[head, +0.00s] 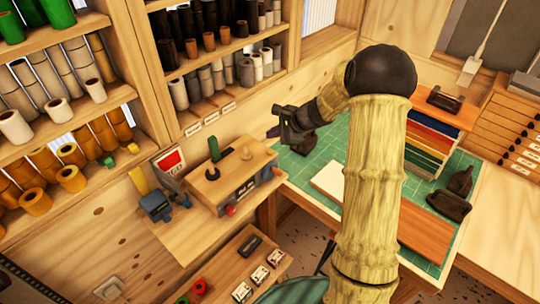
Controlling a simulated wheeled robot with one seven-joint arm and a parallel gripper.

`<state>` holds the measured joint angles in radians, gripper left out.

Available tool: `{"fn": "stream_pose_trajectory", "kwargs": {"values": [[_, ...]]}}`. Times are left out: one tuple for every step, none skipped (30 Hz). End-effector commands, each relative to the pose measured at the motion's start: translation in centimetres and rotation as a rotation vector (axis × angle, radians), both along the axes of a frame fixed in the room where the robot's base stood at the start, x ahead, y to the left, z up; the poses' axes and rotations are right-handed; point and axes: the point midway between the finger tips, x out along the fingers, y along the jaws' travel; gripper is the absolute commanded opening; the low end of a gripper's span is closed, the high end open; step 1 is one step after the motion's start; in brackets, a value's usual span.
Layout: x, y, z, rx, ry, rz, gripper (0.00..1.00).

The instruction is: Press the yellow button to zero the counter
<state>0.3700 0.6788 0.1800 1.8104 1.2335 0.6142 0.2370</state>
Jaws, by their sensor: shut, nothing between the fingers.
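A wooden machine box (222,192) stands on a small wooden shelf left of centre in the head view. It has a green upright peg (213,149), a dark front panel (245,189) with a small display, and a red knob (230,210) at its front. I cannot make out a yellow button on it; the picture is too small to tell. My gripper (272,131) is shut and empty, at the end of my arm. In the picture it is above and right of the box, apart from it, near the green mat's left end.
Blue tool (157,206) and yellow strip (139,181) stand left of the box. Shelves of foil rolls (70,70) line the left wall. A green cutting mat (300,170) holds a colored sheet rack (437,137) and dark tools. My arm hides part of the table.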

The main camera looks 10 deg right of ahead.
Motion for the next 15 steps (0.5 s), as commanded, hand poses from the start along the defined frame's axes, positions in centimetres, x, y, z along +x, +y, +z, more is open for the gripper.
{"fn": "stream_pose_trajectory", "kwargs": {"values": [[0.0, 0.0, -1.2, 0.001, 0.002, -0.001, 0.0], [0.0, 0.0, -1.5, 0.001, 0.002, -0.001, 0.0], [0.0, 0.0, -2.0, 0.001, 0.002, -0.001, 0.0], [0.0, 0.0, -2.4, 0.001, 0.002, -0.001, 0.0], [0.0, 0.0, -2.8, 0.0, 0.001, 0.0, 0.0], [0.0, 0.0, -3.2, 0.0, 0.001, -0.001, 0.0], [0.0, 0.0, -3.4, 0.0, 0.001, -0.001, 0.0], [0.0, 0.0, -3.7, 0.0, 0.001, -0.001, 0.0], [0.0, 0.0, -3.9, 0.0, 0.001, -0.001, 0.0], [0.0, 0.0, -4.1, 0.0, 0.001, -0.001, 0.0], [0.0, 0.0, -4.2, 0.0, 0.001, -0.001, 0.0], [0.0, 0.0, -4.3, 0.0, 0.001, -0.001, 0.0], [0.0, 0.0, -4.4, 0.0, 0.001, -0.001, 0.0], [0.0, 0.0, -4.4, 0.0, 0.001, -0.001, 0.0], [0.0, 0.0, -4.4, 0.0, 0.001, -0.001, 0.0]]}}
